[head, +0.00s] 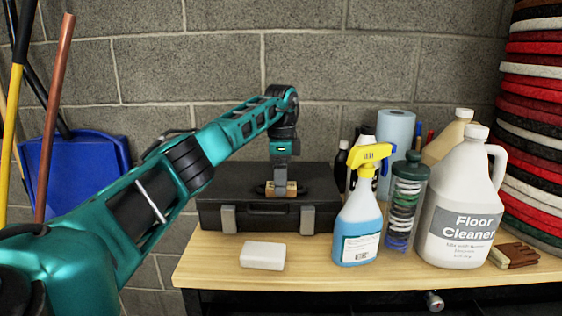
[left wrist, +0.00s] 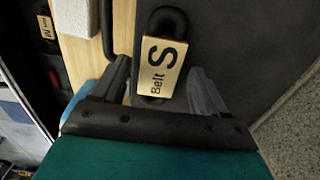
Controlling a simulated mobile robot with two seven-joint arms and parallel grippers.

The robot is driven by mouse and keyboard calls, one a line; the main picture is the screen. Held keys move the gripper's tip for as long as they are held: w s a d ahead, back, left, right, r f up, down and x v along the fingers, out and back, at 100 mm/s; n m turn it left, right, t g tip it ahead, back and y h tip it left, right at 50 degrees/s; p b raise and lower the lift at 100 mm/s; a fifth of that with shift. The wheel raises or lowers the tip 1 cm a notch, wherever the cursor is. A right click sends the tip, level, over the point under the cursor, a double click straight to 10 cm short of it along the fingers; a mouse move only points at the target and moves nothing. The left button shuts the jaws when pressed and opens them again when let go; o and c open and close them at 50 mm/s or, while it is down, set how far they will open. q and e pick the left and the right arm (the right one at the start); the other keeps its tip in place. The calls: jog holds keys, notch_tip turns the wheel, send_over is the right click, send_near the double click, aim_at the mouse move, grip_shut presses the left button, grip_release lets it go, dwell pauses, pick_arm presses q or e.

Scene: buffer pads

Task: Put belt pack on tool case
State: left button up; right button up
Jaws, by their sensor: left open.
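The belt pack (head: 281,189), a small tan box with a black strap, lies on the lid of the black tool case (head: 228,187). My left gripper (head: 282,177) points down over the belt pack. In the left wrist view its two grey fingers (left wrist: 160,88) are apart, one on each side of the belt pack. Whether they touch it I cannot tell. My right gripper is not in view.
A white block (head: 263,255) lies in front of the case. To the right stand a spray bottle (head: 358,215), a clear canister (head: 405,200) and a floor cleaner jug (head: 457,215). Bare wooden tabletop (head: 215,270) shows at the front left.

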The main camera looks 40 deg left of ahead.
pick_arm(q)
notch_tip(320, 180, up, 12)
jog(key=shift+f, duration=0.2)
jog(key=shift+s+f, duration=0.1)
dwell(0.7)
